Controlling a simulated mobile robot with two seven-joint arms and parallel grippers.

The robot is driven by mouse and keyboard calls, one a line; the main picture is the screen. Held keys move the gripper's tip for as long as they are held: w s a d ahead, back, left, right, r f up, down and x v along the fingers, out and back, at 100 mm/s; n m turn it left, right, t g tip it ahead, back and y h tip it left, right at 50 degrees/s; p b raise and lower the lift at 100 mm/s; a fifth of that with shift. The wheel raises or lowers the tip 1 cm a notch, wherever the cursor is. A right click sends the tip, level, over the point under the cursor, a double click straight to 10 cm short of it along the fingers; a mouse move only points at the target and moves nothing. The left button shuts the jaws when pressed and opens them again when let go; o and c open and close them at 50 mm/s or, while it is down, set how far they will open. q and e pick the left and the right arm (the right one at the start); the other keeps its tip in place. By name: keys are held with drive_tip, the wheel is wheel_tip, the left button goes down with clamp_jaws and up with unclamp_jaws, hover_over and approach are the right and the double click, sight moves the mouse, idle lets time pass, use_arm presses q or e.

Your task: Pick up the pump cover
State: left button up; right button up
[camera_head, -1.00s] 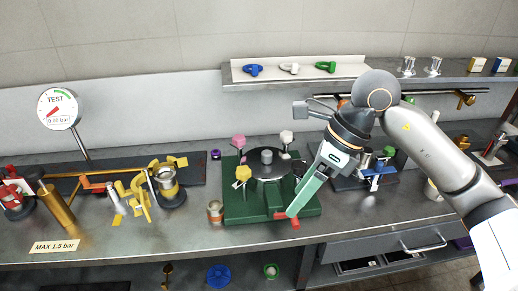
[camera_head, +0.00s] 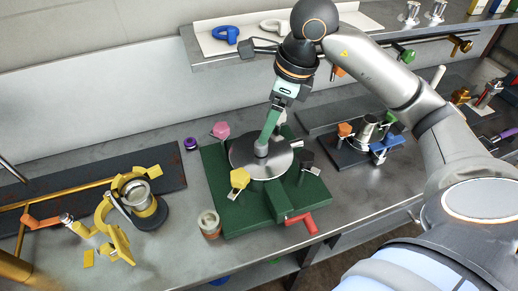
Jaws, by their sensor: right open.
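The pump cover (camera_head: 243,157) looks to be the round silver disc with a short grey knob (camera_head: 261,148) at its middle. It lies flat on the green pump base (camera_head: 232,219), among pink, yellow and black knobs around its edge. My right gripper (camera_head: 264,139) comes down from above, its green fingers at the knob. The fingers are open and look to be around or right beside the knob; the far finger is hidden, so I cannot tell which. My left gripper is not in view.
A red handle (camera_head: 302,222) sticks out at the base's front. A small jar (camera_head: 209,224) stands by its left corner, and a purple ring (camera_head: 190,144) lies behind. Yellow clamp parts (camera_head: 113,235) are at left. A dark plate with a small fixture (camera_head: 366,141) stands at right.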

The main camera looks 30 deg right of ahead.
sight(259, 145)
drive_tip(key=x, duration=0.3)
drive_tip(key=shift+f, duration=0.1)
drive_tip(key=shift+w+d+p+x, duration=0.1)
drive_tip(key=shift+p+x, duration=0.05)
drive_tip(key=shift+x, duration=0.75)
drive_tip(key=shift+w+d+p+x, duration=0.1)
drive_tip(key=shift+d+p+x, duration=0.05)
drive_tip(key=shift+x, duration=0.7)
drive_tip(key=shift+w+d+p+x, duration=0.1)
drive_tip(key=shift+p+x, duration=0.05)
drive_tip(key=shift+x, duration=0.75)
drive_tip(key=shift+c, duration=0.3)
clamp_jaws()
